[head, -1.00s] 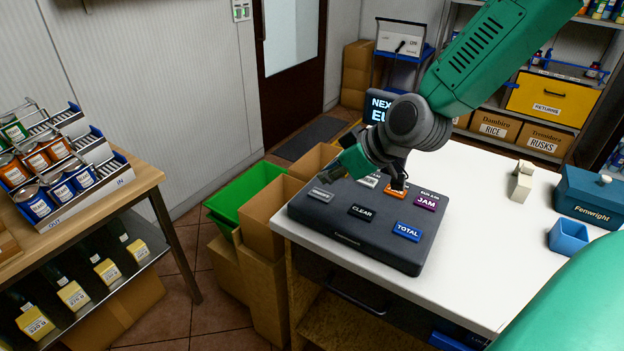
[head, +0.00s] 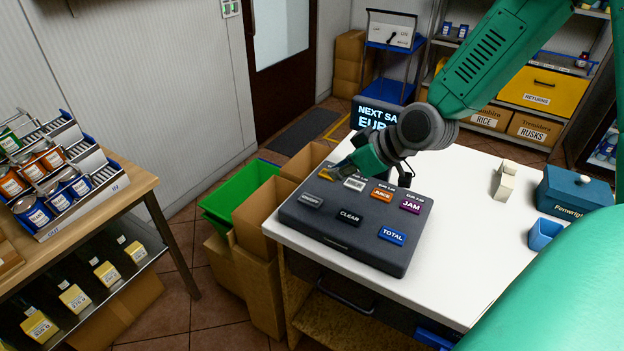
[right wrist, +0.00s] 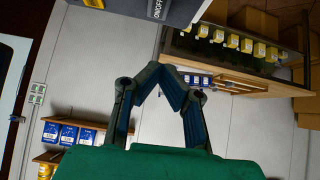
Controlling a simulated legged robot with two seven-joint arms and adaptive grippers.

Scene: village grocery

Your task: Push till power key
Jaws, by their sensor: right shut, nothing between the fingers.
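The dark till (head: 350,225) stands on the white counter, with its lit display (head: 378,115) behind it. Its grey ON/OFF key (head: 311,202) lies at the left of the keypad, uncovered in the head view. The key also shows at the top edge of the right wrist view (right wrist: 156,9). My right gripper (head: 336,170) is over the back left of the till, close to a yellow key (head: 326,174) that it partly hides. Its fingers (right wrist: 165,75) are shut and empty in the right wrist view. I cannot tell its height above the keys. My left gripper is out of view.
Other keys include CLEAR (head: 350,217), TOTAL (head: 392,235), JUICE (head: 382,194) and JAM (head: 411,206). The counter between is mostly clear. A green crate (head: 235,195) is left of the counter.

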